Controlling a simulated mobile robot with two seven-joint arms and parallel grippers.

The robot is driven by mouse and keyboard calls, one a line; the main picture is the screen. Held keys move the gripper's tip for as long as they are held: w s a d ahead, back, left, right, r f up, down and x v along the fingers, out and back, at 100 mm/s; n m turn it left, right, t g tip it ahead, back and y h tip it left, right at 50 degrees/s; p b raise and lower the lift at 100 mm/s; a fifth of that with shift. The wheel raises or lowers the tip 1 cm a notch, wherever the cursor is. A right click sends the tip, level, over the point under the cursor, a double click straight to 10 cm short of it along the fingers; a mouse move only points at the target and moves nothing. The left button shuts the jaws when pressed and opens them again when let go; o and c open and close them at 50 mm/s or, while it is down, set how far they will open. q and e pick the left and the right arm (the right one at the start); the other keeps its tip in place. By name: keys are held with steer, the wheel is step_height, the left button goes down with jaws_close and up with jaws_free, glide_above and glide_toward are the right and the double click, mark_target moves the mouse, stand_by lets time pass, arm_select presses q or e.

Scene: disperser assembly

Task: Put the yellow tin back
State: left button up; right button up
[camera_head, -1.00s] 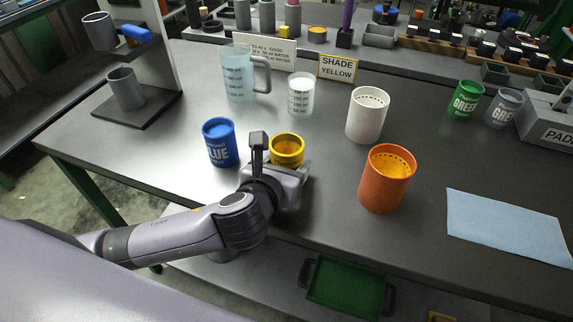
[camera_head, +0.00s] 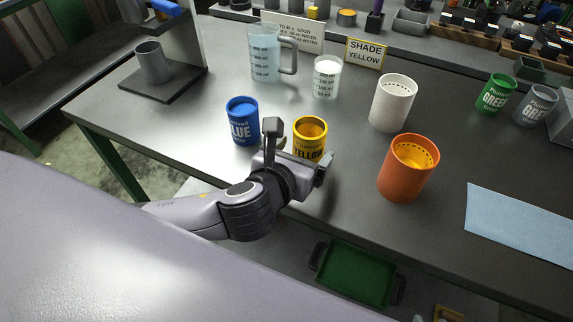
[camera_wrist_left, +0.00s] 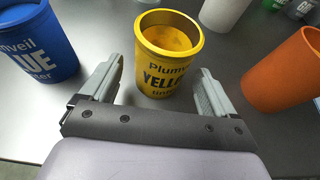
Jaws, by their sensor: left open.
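The yellow tin (camera_head: 310,137) stands upright on the grey bench, just beyond my left gripper (camera_head: 298,152). In the left wrist view the yellow tin (camera_wrist_left: 166,62) is ahead of and between the two spread fingers of my left gripper (camera_wrist_left: 160,92), with its label facing me. The fingers are apart from its sides and the gripper is open and empty. The blue tin (camera_head: 242,119) stands just left of the yellow tin. My right gripper is not in view.
A jug (camera_head: 265,62), a beaker (camera_head: 326,78) and a yellow sign (camera_head: 366,53) are further back. Green (camera_head: 495,92) and grey (camera_head: 536,105) tins stand far right.

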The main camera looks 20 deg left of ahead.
arm_select(q)
steer(key=v, duration=0.8)
steer(key=shift+s+r+p, duration=0.15)
steer(key=shift+s+p, duration=0.2)
steer(key=shift+s, duration=0.1)
